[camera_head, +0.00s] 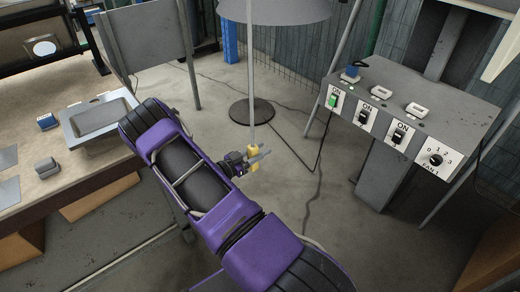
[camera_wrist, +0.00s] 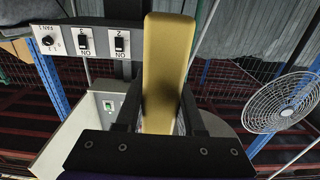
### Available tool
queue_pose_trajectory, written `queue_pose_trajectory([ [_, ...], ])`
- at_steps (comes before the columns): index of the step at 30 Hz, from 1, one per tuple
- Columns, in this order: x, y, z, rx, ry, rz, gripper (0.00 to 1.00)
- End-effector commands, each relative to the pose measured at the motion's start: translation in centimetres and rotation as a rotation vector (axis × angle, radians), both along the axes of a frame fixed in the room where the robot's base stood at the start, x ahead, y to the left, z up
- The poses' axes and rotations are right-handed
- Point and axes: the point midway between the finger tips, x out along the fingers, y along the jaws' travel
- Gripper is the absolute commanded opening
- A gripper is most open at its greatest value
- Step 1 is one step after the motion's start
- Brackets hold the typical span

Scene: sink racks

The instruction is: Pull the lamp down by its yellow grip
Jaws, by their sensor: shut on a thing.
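The lamp (camera_head: 275,10) shows as a wide grey shade at the top of the head view, partly cut off by the frame edge. A thin pale rod (camera_head: 250,65) runs down from it to the yellow grip (camera_head: 253,149). My gripper (camera_head: 256,157) is shut on the yellow grip, with a finger crossing in front of it. In the wrist view the grip (camera_wrist: 168,60) is a long yellow block standing between the two dark fingers of my gripper (camera_wrist: 160,105). Its lower end is hidden by the gripper body.
A grey switch panel (camera_head: 455,108) with several switches stands at the right; its left switch glows green. A workbench (camera_head: 70,185) with a metal tray (camera_head: 98,118) is at the left. A dark round base (camera_head: 240,112) stands on the floor behind the grip. A fan (camera_wrist: 283,103) shows in the wrist view.

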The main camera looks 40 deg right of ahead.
Motion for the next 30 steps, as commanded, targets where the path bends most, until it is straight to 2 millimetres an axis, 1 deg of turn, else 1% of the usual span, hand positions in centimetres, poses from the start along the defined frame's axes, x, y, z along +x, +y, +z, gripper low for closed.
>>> queue_pose_trajectory([
  [1, -0.3, 0.1, -0.7, 0.013, 0.006, -0.001, 0.0],
  [3, -0.3, 0.1, -0.8, 0.013, 0.007, -0.001, 0.0],
  [4, -0.3, 0.1, -0.8, 0.013, 0.007, -0.001, 0.41],
  [8, -0.2, 0.1, -0.6, 0.011, 0.006, 0.0, 0.64],
  [9, -0.2, 0.1, -0.6, 0.011, 0.005, 0.0, 0.68],
  [17, -0.1, 0.1, -0.4, 0.008, 0.004, 0.001, 0.68],
  [20, -0.1, 0.7, -0.4, 0.008, 0.003, 0.003, 0.68],
  [23, -0.1, 2.0, -0.3, 0.008, 0.003, 0.005, 0.68],
  [26, -0.2, 4.0, -0.3, 0.008, 0.003, 0.006, 0.68],
  [30, -0.5, 7.5, -0.3, 0.008, 0.002, 0.006, 0.68],
])
